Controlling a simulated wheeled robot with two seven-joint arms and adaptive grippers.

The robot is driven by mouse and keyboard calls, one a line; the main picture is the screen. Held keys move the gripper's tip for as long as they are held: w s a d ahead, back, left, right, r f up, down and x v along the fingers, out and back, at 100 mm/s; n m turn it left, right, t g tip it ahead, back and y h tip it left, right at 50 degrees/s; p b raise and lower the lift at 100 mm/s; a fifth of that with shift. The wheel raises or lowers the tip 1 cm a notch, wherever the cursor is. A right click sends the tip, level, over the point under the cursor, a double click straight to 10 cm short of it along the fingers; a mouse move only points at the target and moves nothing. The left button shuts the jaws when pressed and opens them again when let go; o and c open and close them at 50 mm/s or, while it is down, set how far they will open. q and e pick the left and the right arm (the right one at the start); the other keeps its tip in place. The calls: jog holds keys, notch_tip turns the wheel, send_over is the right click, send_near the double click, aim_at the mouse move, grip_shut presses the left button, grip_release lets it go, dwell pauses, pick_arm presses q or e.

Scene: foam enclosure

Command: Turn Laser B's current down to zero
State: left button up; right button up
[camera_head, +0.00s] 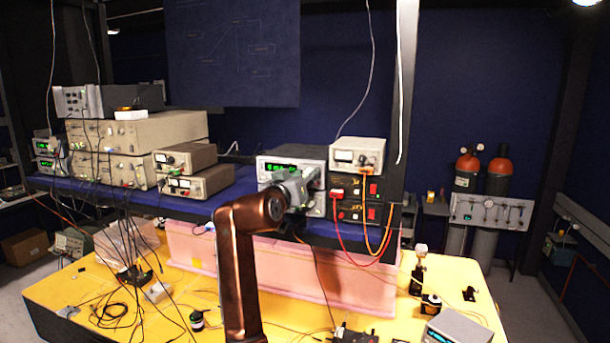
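A pale bench unit with a green lit display (292,152) sits on the blue shelf, right of the middle. No label reading Laser B is legible, so I cannot tell whether this is its controller.
The blue shelf (235,201) carries stacked beige units (138,130) on the left. Black boxes with red switches (347,186) and red cables stand just right of the gripper. A pink foam enclosure (345,283) and yellow table (62,292) with optics and loose cables lie below.

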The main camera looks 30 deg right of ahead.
jog(key=shift+s+r, duration=0.2)
jog(key=shift+s, duration=0.2)
jog(key=shift+c, duration=0.8)
jog(key=shift+w+f, duration=0.2)
jog(key=shift+w, duration=0.2)
jog(key=c, duration=0.3)
jog(key=shift+s+r, duration=0.1)
jog(key=shift+s, duration=0.1)
jog(key=c, duration=0.3)
grip_shut()
jog(key=shift+m, duration=0.4)
jog(key=shift+o, duration=1.6)
grip_release()
jog(key=o, duration=0.4)
jog(key=shift+a, duration=0.1)
pick_arm(q)
jog(key=shift+s+r, duration=0.1)
jog(key=shift+s, duration=0.55)
pick_arm(e)
jog(key=shift+o, duration=0.2)
